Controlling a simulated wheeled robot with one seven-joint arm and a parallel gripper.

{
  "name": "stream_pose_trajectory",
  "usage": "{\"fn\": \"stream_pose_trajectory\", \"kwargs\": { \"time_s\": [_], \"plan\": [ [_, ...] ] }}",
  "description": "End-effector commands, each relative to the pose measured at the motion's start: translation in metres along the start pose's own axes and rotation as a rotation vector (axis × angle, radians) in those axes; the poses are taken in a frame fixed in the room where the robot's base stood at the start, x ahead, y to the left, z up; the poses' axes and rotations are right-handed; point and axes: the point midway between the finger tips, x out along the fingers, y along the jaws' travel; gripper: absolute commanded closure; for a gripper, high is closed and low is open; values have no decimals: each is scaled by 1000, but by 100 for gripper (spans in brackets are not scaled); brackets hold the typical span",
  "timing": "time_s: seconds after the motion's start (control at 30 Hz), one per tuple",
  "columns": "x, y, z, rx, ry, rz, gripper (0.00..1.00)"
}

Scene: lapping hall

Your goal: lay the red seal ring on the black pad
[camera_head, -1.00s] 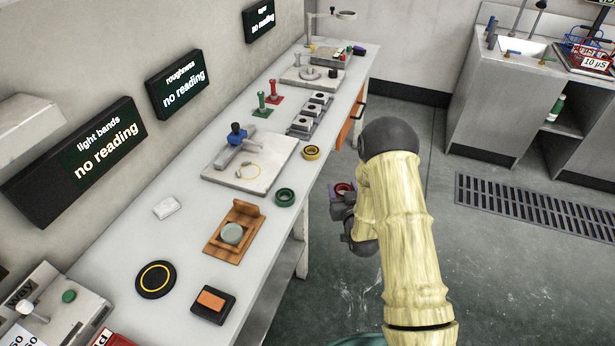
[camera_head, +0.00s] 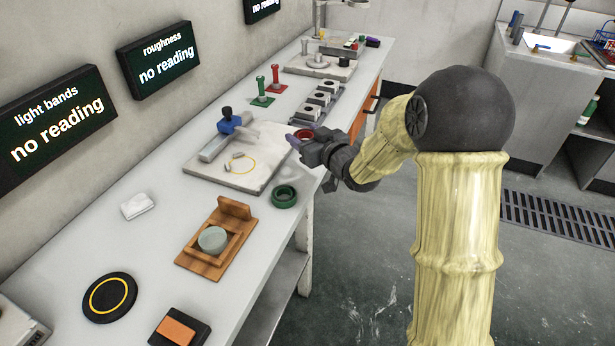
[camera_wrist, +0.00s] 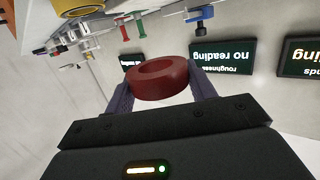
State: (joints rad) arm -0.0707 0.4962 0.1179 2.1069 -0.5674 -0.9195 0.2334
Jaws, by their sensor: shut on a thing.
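The red seal ring (camera_wrist: 160,78) is gripped between the two purple fingers of my gripper (camera_wrist: 162,92) in the wrist view. In the head view the ring (camera_head: 304,134) shows small at the tip of my gripper (camera_head: 298,138), which is over or beside the bench's right edge, near the white stone plate. The round black pad (camera_head: 97,305) with a yellow circle lies flat and bare on the bench at the lower left, well apart from my gripper.
A green ring (camera_head: 284,196) lies at the bench's right edge. A wooden fixture (camera_head: 196,262) holding a grey disc, a white block (camera_head: 137,206) and a black block with an orange top (camera_head: 178,331) stand around the pad. The stone plate (camera_head: 225,171) carries a blue-topped gauge.

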Motion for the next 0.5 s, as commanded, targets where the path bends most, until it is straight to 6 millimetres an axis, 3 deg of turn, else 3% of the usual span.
{"fn": "stream_pose_trajectory", "kwargs": {
  "time_s": [0.37, 0.5],
  "plan": [
    [-4, 4, -3, 1, 0, 3, 68],
    [-2, 4, 8, 2, -1, 2, 68]
  ]
}}
